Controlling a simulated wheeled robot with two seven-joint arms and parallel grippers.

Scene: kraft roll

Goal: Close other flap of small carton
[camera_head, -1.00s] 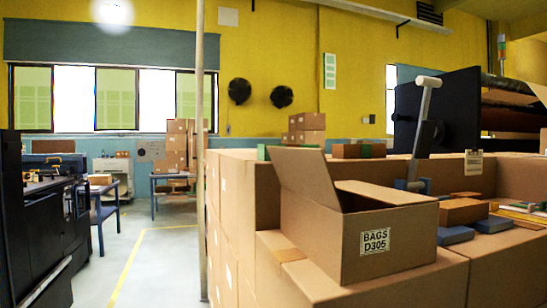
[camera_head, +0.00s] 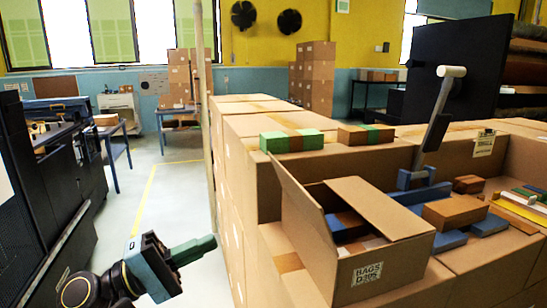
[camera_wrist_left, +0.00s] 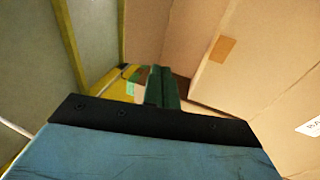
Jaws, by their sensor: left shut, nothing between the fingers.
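The small carton (camera_head: 385,268), labelled BAGS D305, sits on top of the stacked boxes. Its left flap (camera_head: 300,208) stands up, tilted outward to the left. My left gripper (camera_head: 192,250) is at the lower left, left of the box stack and clear of the carton. Its green fingers are together and hold nothing; they also show in the left wrist view (camera_wrist_left: 162,88). My right gripper is out of view.
A green block with a brown band (camera_head: 291,141) lies on the boxes behind the carton. A brown block (camera_head: 454,212) and blue blocks lie to its right, near a grey post (camera_head: 437,120). A pale pole (camera_head: 205,120) stands left of the stack.

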